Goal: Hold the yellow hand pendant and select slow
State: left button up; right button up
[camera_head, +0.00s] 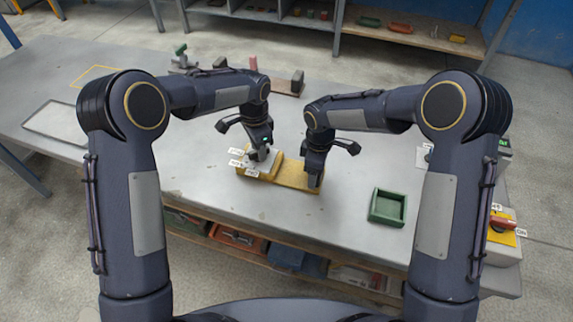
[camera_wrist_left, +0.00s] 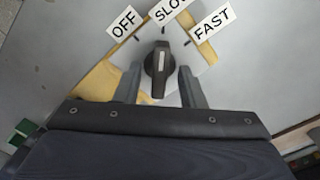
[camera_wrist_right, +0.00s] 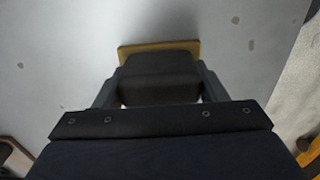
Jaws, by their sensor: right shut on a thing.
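The yellow hand pendant (camera_head: 290,175) lies on the grey table, with a grey dial plate at its left end. In the left wrist view a black knob (camera_wrist_left: 157,70) sits on that plate, under the labels OFF (camera_wrist_left: 123,21), SLOW (camera_wrist_left: 172,10) and FAST (camera_wrist_left: 212,24). The knob's white line points up, roughly at the SLOW mark. My left gripper (camera_head: 261,156) is open, one finger on each side of the knob, with gaps visible. My right gripper (camera_head: 315,183) is shut on the pendant's right end, a dark block (camera_wrist_right: 160,78) in the right wrist view.
A green tray (camera_head: 388,207) stands right of the pendant. A red switch on a yellow plate (camera_head: 503,227) is at the right edge. Fixtures (camera_head: 290,83) stand at the back of the table. The table left of the pendant is mostly clear.

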pick_arm(q)
notch_tip(320, 180, up, 12)
dwell(0.4)
jog(key=shift+f, duration=0.1)
pick_arm(e)
jog(key=o, duration=1.4)
jog(key=shift+c, duration=0.2)
jog(key=shift+r, duration=0.15)
